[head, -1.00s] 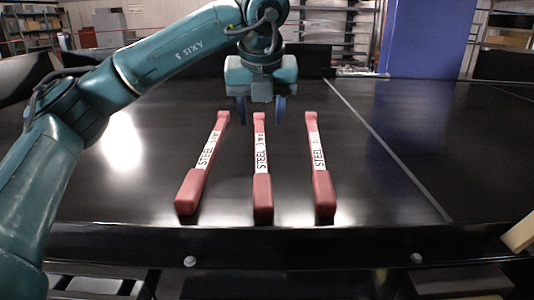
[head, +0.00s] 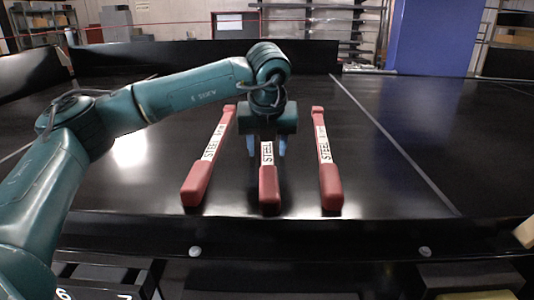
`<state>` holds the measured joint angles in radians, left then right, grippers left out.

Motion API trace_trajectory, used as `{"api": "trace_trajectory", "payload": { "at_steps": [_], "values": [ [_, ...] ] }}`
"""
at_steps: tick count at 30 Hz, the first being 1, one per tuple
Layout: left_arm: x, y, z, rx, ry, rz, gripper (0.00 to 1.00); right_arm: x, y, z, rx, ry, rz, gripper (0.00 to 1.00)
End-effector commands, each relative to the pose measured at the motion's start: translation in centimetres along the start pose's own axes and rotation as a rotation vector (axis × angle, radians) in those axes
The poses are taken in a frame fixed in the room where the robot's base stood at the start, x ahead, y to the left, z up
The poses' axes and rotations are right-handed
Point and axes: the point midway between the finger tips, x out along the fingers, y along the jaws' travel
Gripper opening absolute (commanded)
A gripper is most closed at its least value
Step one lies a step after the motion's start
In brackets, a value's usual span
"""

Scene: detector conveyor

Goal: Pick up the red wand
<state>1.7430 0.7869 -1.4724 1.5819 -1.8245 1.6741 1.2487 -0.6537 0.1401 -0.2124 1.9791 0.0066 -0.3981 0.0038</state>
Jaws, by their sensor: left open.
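Three red wands with white "STEEL" labels lie side by side on the black conveyor (head: 400,190). The left wand (head: 197,183) is tilted, with its thick end toward me. The middle wand (head: 269,186) points straight toward me, and its far part is hidden behind my gripper. The right wand (head: 331,184) lies fully in view. My left gripper (head: 267,148) is above the middle wand, pointing down, with its blue fingers apart on either side of the wand's label area. I cannot tell whether the fingers touch it. My right gripper is not in view.
A raised black lip (head: 300,235) runs along the conveyor's near edge. A black panel (head: 200,57) stands at the back, and a blue pillar (head: 430,35) rises behind on the right. The belt right of the wands is clear.

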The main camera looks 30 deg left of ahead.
Motion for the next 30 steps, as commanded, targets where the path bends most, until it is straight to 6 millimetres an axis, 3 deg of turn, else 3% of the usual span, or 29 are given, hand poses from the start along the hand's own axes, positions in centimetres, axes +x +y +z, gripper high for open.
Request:
{"api": "trace_trajectory", "payload": {
  "at_steps": [3, 21, 30],
  "values": [
    [-0.03, 0.01, 0.01, 0.000, 0.000, 0.000, 0.48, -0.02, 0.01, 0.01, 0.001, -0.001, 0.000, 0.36],
    [-0.07, -0.02, -0.01, 0.000, 0.000, 0.000, 0.00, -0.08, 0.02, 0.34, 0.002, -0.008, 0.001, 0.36],
    [-0.27, -0.04, 0.10, -0.001, -0.002, -0.001, 0.00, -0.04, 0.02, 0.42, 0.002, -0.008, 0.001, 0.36]
  ]
}}
